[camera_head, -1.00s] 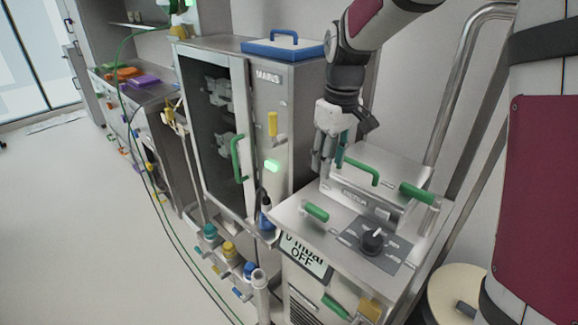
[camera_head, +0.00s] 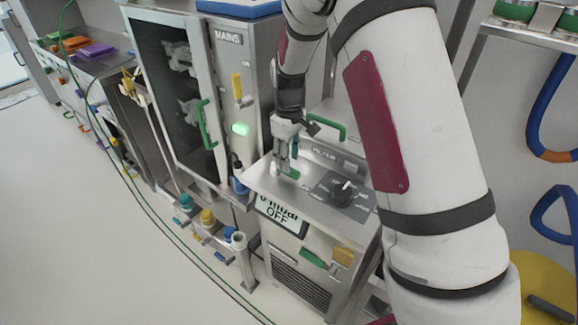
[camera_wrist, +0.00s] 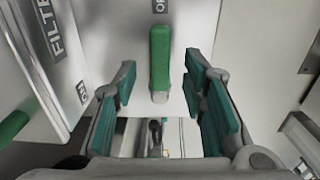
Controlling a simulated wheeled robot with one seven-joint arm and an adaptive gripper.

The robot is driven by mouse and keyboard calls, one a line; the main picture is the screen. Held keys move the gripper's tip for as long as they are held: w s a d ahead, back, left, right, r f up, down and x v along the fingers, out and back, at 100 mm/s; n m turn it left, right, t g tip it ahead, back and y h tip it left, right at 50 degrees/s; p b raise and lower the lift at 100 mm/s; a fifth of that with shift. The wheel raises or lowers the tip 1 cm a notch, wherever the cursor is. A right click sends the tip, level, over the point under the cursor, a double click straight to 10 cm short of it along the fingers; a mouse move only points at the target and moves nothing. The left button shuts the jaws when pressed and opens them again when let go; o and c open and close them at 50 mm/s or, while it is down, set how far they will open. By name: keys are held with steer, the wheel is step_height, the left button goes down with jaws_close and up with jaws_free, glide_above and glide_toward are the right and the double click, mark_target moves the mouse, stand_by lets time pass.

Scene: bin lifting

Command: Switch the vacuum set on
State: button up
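The vacuum set is a steel cabinet (camera_head: 256,187) with a display (camera_head: 282,214) reading "0 mbar" and "OFF". A black rotary knob (camera_head: 343,190) sits on a dark plate on its top. A green lever (camera_head: 291,174) lies at the top's left part, partly hidden by my gripper. My gripper (camera_head: 284,166) points down over that lever. In the wrist view the green lever (camera_wrist: 160,62) lies between the two teal finger pads of my gripper (camera_wrist: 161,80), with gaps on both sides. The gripper is open and holds nothing.
A box marked FILTER (camera_head: 325,153) with a green handle stands behind the knob. The MAINS cabinet (camera_head: 228,90) on the left has a yellow lever and a lit green lamp. Valves with coloured caps (camera_head: 207,216) stand low on the left.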

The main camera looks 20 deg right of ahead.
steer(key=shift+f, duration=1.9)
steer(key=shift+c, duration=0.5)
jaws_close()
